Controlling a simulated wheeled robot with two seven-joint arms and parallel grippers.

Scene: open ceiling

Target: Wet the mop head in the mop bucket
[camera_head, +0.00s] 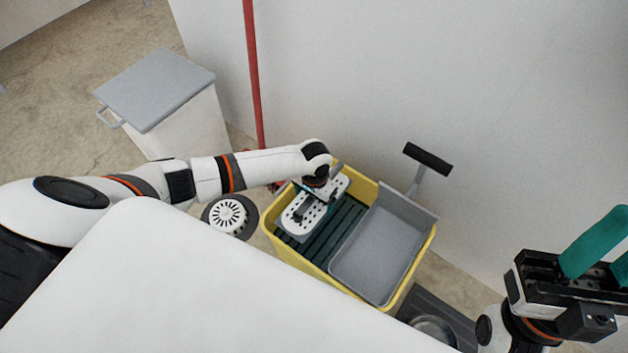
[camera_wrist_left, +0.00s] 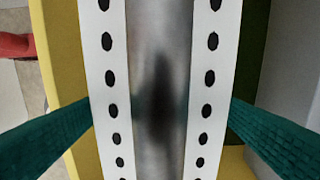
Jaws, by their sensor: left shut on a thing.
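The mop bucket (camera_head: 268,229) is yellow, with a dark green slatted section on its left and a grey tray on its right. The mop head (camera_head: 297,222) is a white plate with dark holes, seen over the slatted section, inside the bucket's outline. My left gripper (camera_head: 319,195) is shut on it from above. In the left wrist view, the green fingers meet the edges of the mop head (camera_wrist_left: 203,110) on both sides, with a grey metallic strip between its white rows. Whether it touches water is hidden. My right gripper (camera_head: 606,246) is open and empty at the right edge.
A red pole (camera_head: 253,75) stands by the white wall behind the bucket. A white bin (camera_head: 180,130) with a grey lid is at back left. A round floor drain (camera_head: 229,214) lies left of the bucket. A black-ended lever (camera_head: 428,158) rises behind the tray.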

